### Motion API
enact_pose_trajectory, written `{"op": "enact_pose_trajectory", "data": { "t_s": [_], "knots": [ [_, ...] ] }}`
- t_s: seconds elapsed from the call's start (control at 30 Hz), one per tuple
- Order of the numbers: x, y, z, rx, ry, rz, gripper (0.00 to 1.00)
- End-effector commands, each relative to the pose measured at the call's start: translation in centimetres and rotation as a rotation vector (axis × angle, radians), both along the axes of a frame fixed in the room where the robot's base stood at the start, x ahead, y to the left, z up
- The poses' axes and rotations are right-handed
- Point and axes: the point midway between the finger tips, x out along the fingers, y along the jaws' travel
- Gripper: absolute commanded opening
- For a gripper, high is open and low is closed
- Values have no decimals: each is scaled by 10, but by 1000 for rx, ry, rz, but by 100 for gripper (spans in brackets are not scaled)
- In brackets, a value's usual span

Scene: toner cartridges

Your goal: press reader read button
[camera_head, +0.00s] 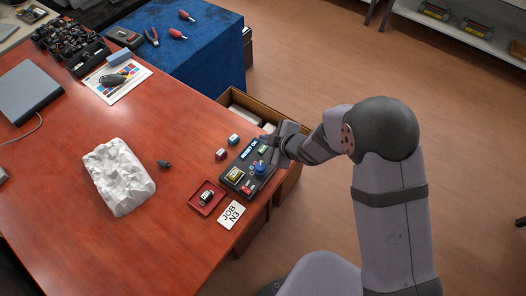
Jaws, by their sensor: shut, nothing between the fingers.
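The reader (237,181) is a dark box near the right edge of the red-brown table. It has a small lit blue display (249,149) at its far end, a yellow-topped piece (235,174) at its left, a round blue button (259,168) at its right and a small red part (247,190) near its front. My gripper (266,142) is shut and empty. It is over the far right part of the reader, close to the display and blue button. Whether it touches the reader cannot be told, and my gripper hides part of the reader's right side.
A red tray (192,202) holding a small dark cartridge and a "JOB N3" card (231,214) lie in front of the reader. Red (220,154) and blue (234,139) blocks sit to its left. Crumpled white material (118,177) lies farther left. An open drawer (233,95) is behind.

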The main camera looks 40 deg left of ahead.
Motion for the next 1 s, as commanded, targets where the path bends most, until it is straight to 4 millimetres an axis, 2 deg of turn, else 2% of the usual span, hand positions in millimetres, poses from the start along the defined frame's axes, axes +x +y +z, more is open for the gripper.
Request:
{"op": "enact_pose_trajectory", "data": {
  "t_s": [0.03,0.23,1.0],
  "knots": [
    [0,0,-11,0,0,0,0],
    [0,0,-22,0,0,0,0],
    [0,0,-23,0,0,0,0]
  ]
}}
